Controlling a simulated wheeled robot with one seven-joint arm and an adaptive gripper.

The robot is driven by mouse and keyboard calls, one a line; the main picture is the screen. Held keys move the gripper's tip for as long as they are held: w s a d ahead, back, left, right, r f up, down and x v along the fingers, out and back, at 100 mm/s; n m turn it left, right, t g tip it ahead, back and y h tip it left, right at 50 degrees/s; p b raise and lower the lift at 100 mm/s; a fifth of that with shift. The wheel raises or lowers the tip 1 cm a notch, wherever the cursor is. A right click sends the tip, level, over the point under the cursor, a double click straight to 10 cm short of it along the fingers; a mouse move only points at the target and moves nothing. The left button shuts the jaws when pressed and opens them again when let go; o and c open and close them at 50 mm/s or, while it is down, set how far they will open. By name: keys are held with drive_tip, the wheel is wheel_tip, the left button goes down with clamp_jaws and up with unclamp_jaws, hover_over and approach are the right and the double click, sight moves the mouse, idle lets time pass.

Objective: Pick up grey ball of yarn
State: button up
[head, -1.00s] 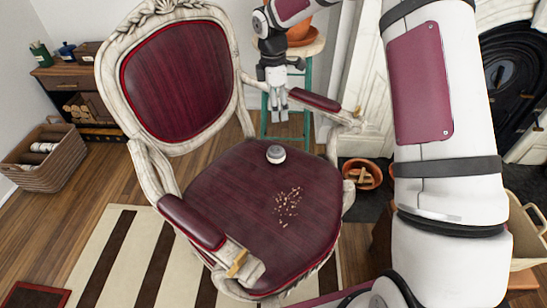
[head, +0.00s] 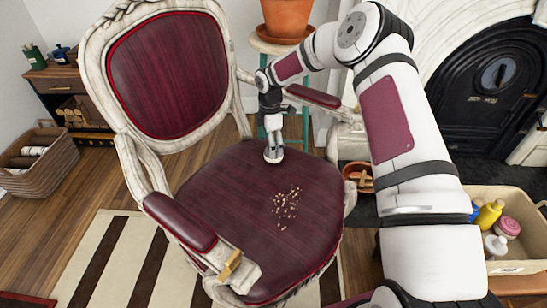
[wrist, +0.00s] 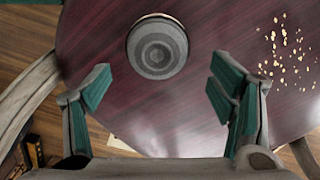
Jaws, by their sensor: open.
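My gripper (head: 273,153) is over the back of the seat and hides most of the ball in the head view. In the wrist view my gripper (wrist: 160,95) is open, with teal pads apart and nothing between them.
Light crumbs (head: 287,203) lie on the seat. The chair's armrests (head: 180,222) stand at both sides. A stool with a terracotta pot (head: 287,15) is behind. A bin with bottles (head: 515,225) is at the right and a woven basket (head: 38,165) at the left.

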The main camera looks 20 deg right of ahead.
drive_tip(key=shift+w+f+b, duration=0.15)
drive_tip(key=shift+f+b, duration=1.15)
drive_tip(key=shift+f, duration=1.4)
drive_tip(key=shift+c, duration=0.2)
drive_tip(key=c, duration=1.2)
